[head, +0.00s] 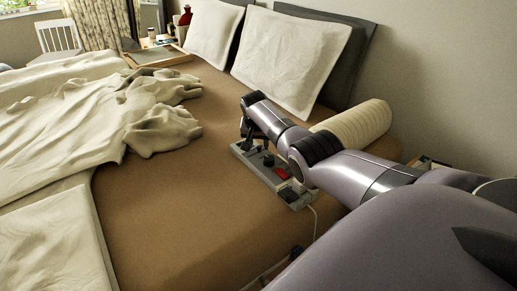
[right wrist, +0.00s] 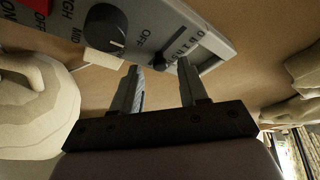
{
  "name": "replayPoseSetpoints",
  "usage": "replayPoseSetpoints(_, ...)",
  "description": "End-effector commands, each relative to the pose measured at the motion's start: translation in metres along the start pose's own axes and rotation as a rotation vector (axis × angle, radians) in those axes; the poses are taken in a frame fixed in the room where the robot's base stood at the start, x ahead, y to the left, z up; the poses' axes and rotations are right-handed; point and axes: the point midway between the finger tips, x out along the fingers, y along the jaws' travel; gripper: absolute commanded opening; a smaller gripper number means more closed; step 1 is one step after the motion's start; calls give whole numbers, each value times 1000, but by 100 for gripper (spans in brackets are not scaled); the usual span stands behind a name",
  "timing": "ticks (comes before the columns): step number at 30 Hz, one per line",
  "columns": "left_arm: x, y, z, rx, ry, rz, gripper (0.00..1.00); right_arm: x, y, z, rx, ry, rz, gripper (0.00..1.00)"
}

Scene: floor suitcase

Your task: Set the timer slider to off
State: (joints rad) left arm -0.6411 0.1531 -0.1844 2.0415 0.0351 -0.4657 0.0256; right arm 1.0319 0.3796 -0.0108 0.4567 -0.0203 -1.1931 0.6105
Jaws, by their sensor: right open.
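The grey control box (head: 240,155) lies on the brown mattress, with a red part (head: 281,174) and dark controls on top. In the right wrist view, the box (right wrist: 185,20) shows a round black dial (right wrist: 104,29) with OFF, MID and HIGH lettering. Beside it is a thin dark slot with small markings and a small dark piece (right wrist: 162,62) at its near end, which may be the timer slider. My right gripper (head: 246,138) is over the far end of the box. Its two fingers (right wrist: 158,66) are apart, empty, and close to the slot; contact cannot be told. My left gripper is not in view.
A cream bolster (head: 355,122) lies just behind my right arm. Pillows (head: 290,58) stand at the headboard. A rumpled cream blanket (head: 80,115) covers the left of the bed. A cable (head: 314,222) runs from the box. Bare mattress (head: 180,210) lies left of the box.

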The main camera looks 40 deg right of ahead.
Motion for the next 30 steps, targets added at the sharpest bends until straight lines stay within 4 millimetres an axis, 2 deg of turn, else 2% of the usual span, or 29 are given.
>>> replayPoseSetpoints(4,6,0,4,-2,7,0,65,8,0,0,0,1,0,43)
replayPoseSetpoints(14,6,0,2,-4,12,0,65,8,0,0,0,1,0,43)
replayPoseSetpoints(15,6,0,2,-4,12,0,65,8,0,0,0,1,0,40)
replayPoseSetpoints(17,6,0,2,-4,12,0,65,8,0,0,0,1,0,20)
replayPoseSetpoints(18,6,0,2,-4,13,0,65,8,0,0,0,1,0,7)
replayPoseSetpoints(19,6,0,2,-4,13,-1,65,8,0,0,0,1,0,0)
replayPoseSetpoints(26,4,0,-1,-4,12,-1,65,6,-3,2,-2,0,0,0)
replayPoseSetpoints(30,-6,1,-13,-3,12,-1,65,-2,-16,13,-5,-1,0,0)
